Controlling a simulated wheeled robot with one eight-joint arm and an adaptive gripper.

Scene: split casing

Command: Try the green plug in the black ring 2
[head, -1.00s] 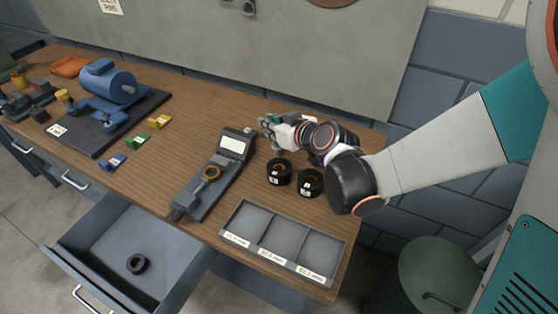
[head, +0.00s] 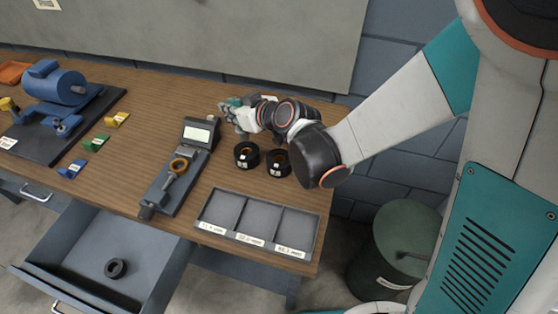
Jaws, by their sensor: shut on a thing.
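My gripper (head: 229,112) is at the back right of the bench, behind the black rings. It is shut on a small greenish thing, probably the green plug, mostly hidden by the fingers. Two black rings stand side by side on the bench: a left one (head: 240,163) and a right one (head: 271,169). Both have orange-brown insides and small white labels. The labels are too small to read, so I cannot tell which is black ring 2. My gripper is apart from both rings. A small green block (head: 97,143) lies between a blue and a yellow one.
A grey gauge (head: 170,190) with a display and an orange ring lies left of the black rings. A three-part labelled tray (head: 208,207) is at the front edge. A blue motor (head: 55,88) is far left.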

